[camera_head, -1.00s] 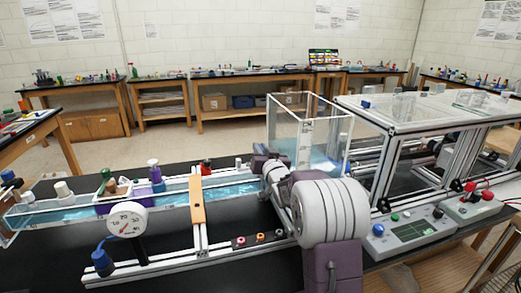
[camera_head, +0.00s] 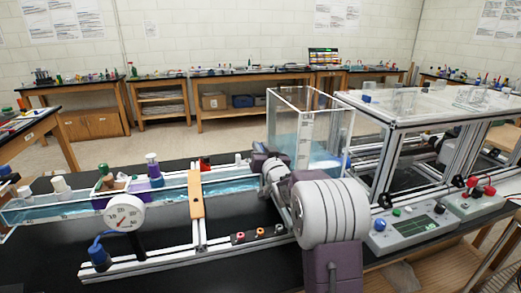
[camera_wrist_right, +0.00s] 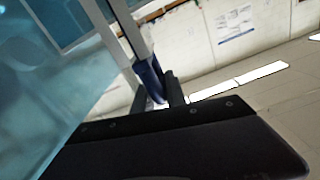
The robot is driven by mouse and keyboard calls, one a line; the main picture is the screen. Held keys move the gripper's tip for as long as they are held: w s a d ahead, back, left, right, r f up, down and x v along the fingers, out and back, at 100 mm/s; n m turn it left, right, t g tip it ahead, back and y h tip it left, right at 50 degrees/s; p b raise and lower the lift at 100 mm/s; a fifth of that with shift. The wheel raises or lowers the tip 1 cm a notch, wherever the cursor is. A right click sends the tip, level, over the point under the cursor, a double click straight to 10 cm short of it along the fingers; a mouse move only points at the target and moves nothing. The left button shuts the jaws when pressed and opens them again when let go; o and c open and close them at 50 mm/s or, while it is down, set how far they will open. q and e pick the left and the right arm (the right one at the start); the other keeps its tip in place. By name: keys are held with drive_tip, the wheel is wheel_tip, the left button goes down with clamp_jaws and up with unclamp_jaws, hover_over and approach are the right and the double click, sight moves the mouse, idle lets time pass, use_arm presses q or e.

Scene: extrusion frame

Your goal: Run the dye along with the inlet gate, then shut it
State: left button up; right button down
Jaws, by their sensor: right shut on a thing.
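The clear channel (camera_head: 70,207) holds pale blue water and runs from the left towards the clear tank (camera_head: 318,125). Purple dye (camera_head: 140,187) shows in the channel around the bottles. My right gripper (camera_head: 262,158) is at the channel's right end by the tank, mostly hidden by my own wrist. In the right wrist view it is shut on a narrow blue and white part (camera_wrist_right: 150,78), apparently the inlet gate's handle. The gate plate itself cannot be made out. My left gripper is not in view.
A round dial gauge (camera_head: 124,212) stands before the channel. An orange crosspiece (camera_head: 196,194) spans it. A control box (camera_head: 408,230) sits at right beside the extrusion frame (camera_head: 385,150).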

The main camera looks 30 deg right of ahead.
drive_tip(key=shift+a+f, duration=0.1)
drive_tip(key=shift+f, duration=0.15)
drive_tip(key=c, duration=1.6)
unclamp_jaws()
drive_tip(key=shift+o, duration=1)
drive_tip(key=v, duration=0.9)
drive_tip(key=shift+b, duration=0.4)
drive_tip(key=shift+r, duration=0.1)
